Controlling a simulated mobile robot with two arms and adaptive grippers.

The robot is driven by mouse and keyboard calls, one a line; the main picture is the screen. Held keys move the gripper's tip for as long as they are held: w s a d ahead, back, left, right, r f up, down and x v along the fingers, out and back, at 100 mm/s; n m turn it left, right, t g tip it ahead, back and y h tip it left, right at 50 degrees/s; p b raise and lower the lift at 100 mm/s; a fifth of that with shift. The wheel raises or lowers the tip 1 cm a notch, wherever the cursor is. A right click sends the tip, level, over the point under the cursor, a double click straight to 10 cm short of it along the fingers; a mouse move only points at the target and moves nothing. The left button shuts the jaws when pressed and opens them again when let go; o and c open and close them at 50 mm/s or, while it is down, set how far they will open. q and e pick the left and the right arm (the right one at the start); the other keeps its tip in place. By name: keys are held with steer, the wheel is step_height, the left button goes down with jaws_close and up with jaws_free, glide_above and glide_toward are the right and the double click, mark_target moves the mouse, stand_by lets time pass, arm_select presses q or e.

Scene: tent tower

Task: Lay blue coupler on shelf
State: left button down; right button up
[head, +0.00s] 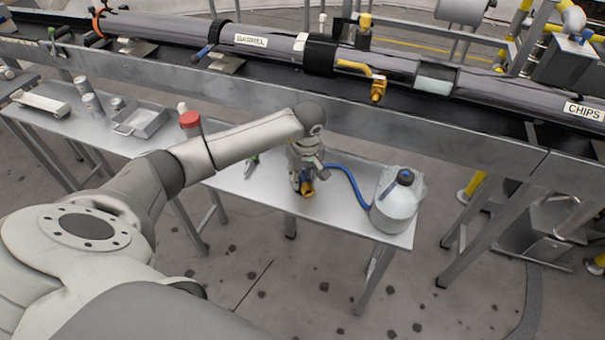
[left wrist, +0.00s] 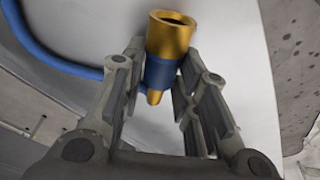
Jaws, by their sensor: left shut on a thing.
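The blue coupler (head: 307,190) has brass ends and a blue middle band; the band shows clearly in the left wrist view (left wrist: 162,73). My left gripper (head: 303,178) is shut on the coupler, with its fingers (left wrist: 160,66) on both sides of the blue band. The gripper points down over the metal shelf (head: 265,200), near its middle. I cannot tell whether the coupler touches the shelf's surface. My gripper and wrist hide part of the coupler in the head view. My right gripper is not in view.
A blue hose (head: 349,178) curves from the gripper's area to a clear jug (head: 394,207) with a dark cap at the shelf's right end. A red-topped container (head: 190,123) and a tray (head: 141,124) stand further left. A long pipeline (head: 405,72) runs behind.

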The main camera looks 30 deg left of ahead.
mark_target(305, 181)
arm_select(q)
steer(key=shift+f, duration=0.2)
steer(key=c, duration=1.1)
jaws_free()
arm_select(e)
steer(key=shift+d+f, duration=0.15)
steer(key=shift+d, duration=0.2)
arm_select(q)
steer(key=shift+r, duration=0.1)
steer(key=shift+r, duration=0.15)
steer(key=r, duration=0.4)
steer(key=d+r, duration=0.1)
steer(key=r, duration=0.3)
steer(key=s+r+b, duration=0.1)
steer(key=r, duration=0.3)
steer(key=shift+d, duration=0.25)
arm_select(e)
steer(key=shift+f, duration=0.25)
arm_select(q)
steer(key=shift+f, duration=0.15)
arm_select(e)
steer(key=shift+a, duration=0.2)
